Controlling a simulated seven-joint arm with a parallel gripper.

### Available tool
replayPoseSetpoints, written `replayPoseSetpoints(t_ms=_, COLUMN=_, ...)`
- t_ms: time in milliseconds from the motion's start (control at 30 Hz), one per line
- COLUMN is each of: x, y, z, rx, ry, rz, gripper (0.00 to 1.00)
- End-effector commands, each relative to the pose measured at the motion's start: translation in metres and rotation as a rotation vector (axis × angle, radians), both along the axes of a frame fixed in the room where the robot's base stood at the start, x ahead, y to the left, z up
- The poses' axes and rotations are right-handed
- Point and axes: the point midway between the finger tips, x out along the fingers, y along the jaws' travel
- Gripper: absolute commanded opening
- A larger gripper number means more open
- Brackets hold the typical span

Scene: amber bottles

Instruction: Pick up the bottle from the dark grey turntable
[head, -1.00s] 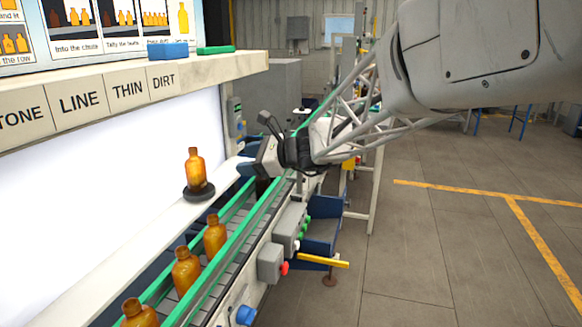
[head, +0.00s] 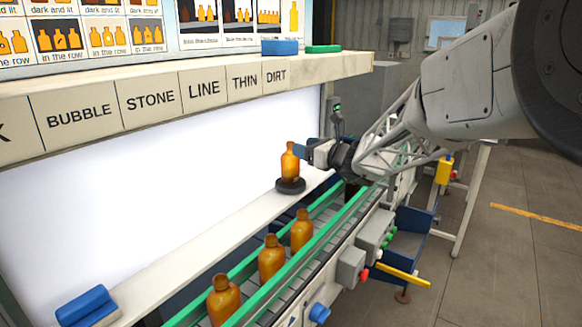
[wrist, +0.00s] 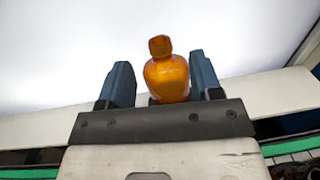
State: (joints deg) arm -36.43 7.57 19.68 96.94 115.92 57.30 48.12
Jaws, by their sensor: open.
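The amber bottle (head: 290,163) stands upright on the dark grey turntable (head: 291,187), on the white ledge before the lit panel. My gripper (head: 302,148) is at the bottle's right side at upper-body height in the head view. In the wrist view, the bottle (wrist: 167,80) shows between the two blue fingers of my gripper (wrist: 160,68), with a gap on each side, nearer the right finger. The fingers are open. How far they reach along the bottle is hard to tell, and the turntable is mostly hidden there.
Three more amber bottles, the nearest (head: 223,300), stand on the conveyor between green rails (head: 262,299). A labelled shelf (head: 190,88) overhangs the lit panel (head: 150,165). A blue block (head: 86,305) lies at the ledge's near end. The ledge between is clear.

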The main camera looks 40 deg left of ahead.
Motion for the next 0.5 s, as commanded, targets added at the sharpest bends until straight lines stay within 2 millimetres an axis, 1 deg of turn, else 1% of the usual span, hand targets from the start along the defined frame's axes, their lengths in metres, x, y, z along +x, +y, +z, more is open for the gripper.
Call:
replayPoseSetpoints(t_ms=300, x=0.002, y=0.022, z=0.000, rx=0.000, ry=-0.001, rz=0.001, gripper=0.59)
replayPoseSetpoints(t_ms=500, x=0.002, y=0.025, z=0.000, rx=0.000, ry=-0.001, rz=0.000, gripper=0.59)
